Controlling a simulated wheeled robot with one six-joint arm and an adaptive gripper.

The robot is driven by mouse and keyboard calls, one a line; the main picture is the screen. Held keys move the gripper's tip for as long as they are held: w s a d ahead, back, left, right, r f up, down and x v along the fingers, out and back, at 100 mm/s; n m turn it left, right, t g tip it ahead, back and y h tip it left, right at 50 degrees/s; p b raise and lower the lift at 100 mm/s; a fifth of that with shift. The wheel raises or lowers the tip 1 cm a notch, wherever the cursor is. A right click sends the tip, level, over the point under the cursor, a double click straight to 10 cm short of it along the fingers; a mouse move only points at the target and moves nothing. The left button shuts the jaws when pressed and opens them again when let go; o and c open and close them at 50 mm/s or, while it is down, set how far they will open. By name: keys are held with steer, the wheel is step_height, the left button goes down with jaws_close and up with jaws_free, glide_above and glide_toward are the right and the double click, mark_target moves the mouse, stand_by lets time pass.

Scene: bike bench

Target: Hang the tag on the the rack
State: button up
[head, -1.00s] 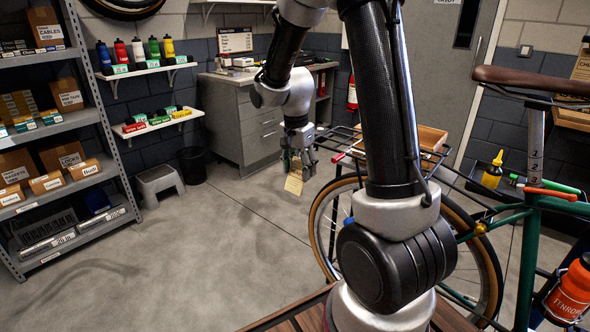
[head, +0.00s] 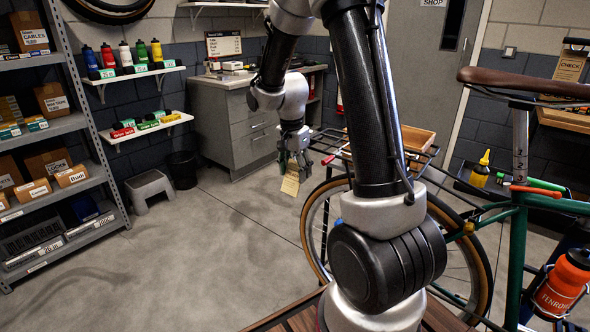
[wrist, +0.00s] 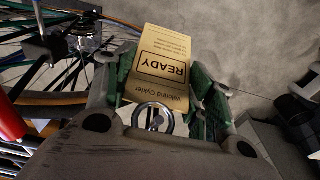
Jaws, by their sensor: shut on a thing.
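A tan card tag (head: 290,186) hangs below my gripper (head: 293,163) in the head view. In the wrist view the tag (wrist: 163,65) shows the word READY and has a metal ring (wrist: 153,118) at its near end. My gripper (wrist: 160,105) is shut on the tag, with a green-lined finger on each side of it. The black wire rack (head: 336,146) is over the bike's wheel, just right of my gripper in the head view. My arm hides part of the rack.
A wooden box (head: 416,139) sits at the rack. The bike wheel (head: 312,240) stands below it. A grey cabinet (head: 235,133), a step stool (head: 149,188) and a black bin (head: 182,169) stand at the back. The floor left of the wheel is clear.

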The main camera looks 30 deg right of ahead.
steer(key=o, duration=0.8)
step_height(320, 180, up, 12)
steer(key=a, duration=0.1)
steer(key=s+a+r+n+t, duration=0.1)
steer(key=s+n, duration=0.3)
steer(key=s, duration=0.4)
steer(key=s+a+r+n+t, duration=0.1)
steer(key=s+a+r+n, duration=0.1)
steer(key=s+n, duration=0.3)
steer(key=s+a+r+n+t+y, duration=0.1)
steer(key=s+n, duration=0.4)
steer(key=s, duration=0.5)
steer(key=shift+s+a+r+t, duration=0.15)
steer(key=shift+s+r+t, duration=0.3)
steer(key=shift+r, duration=0.3)
